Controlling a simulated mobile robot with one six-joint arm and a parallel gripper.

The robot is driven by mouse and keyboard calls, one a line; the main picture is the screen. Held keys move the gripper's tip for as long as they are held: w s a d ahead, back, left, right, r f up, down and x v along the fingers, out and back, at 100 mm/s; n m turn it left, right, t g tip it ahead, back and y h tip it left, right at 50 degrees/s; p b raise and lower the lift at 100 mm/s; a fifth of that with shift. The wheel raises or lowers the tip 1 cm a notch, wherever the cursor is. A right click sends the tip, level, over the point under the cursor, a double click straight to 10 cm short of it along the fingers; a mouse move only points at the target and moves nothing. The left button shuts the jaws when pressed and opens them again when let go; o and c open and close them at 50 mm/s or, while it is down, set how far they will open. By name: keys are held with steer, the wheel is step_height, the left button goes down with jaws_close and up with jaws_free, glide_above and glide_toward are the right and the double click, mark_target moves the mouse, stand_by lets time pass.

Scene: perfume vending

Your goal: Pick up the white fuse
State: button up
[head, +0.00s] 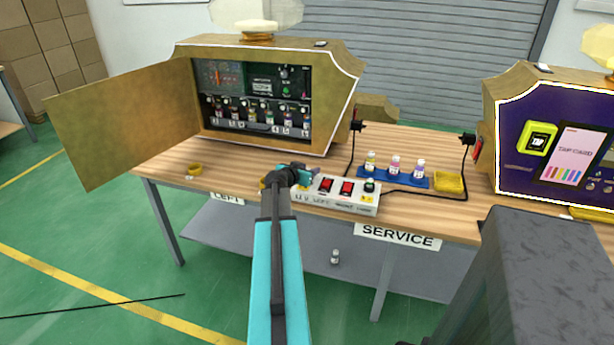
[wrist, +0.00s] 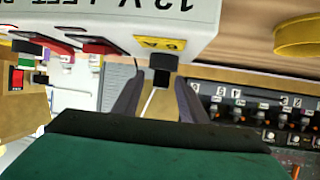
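My gripper (head: 306,177) is at the left end of the white power box (head: 335,205) in the head view. In the wrist view its two dark fingers (wrist: 160,98) are apart, with a visible gap between them. A black cap or knob (wrist: 163,62) on the box, beside a yellow label (wrist: 158,43), lies just beyond and between the fingertips. I cannot make out a white fuse for certain. A tiny pale spot (head: 189,177) shows by the yellow ring-shaped dish (head: 195,168) at the table's left, too small to identify.
The open-doored machine (head: 180,60) stands behind the box, its door (head: 125,120) swung out left. A blue tray (head: 405,180) with several small bottles and a yellow dish (head: 449,182) lie to the right. A purple-fronted machine (head: 510,165) stands far right. The table's front left is mostly clear.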

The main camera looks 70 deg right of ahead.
jaws_close()
steer(key=shift+r, duration=0.2)
